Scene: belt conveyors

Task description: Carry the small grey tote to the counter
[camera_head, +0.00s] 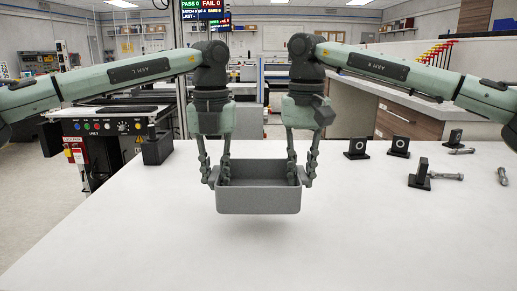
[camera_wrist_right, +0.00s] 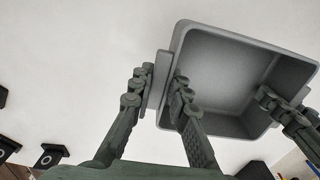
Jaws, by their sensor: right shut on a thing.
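The small grey tote (camera_head: 258,200) hangs level between my two grippers, above the white counter (camera_head: 150,245), with a soft shadow under it. It is open at the top and looks empty; in the right wrist view its inside (camera_wrist_right: 222,68) is bare. My right gripper (camera_head: 303,172) has its fingers on both sides of the tote's right end and is shut on it; its fingers (camera_wrist_right: 157,95) also show in the right wrist view. My left gripper (camera_head: 216,172) holds the left end in the same way.
Several black blocks stand at the right of the counter, such as a ringed one (camera_head: 399,147) and one lying near a bolt (camera_head: 446,176). A control panel (camera_head: 105,130) stands beyond the counter's left edge. The counter's front and middle are clear.

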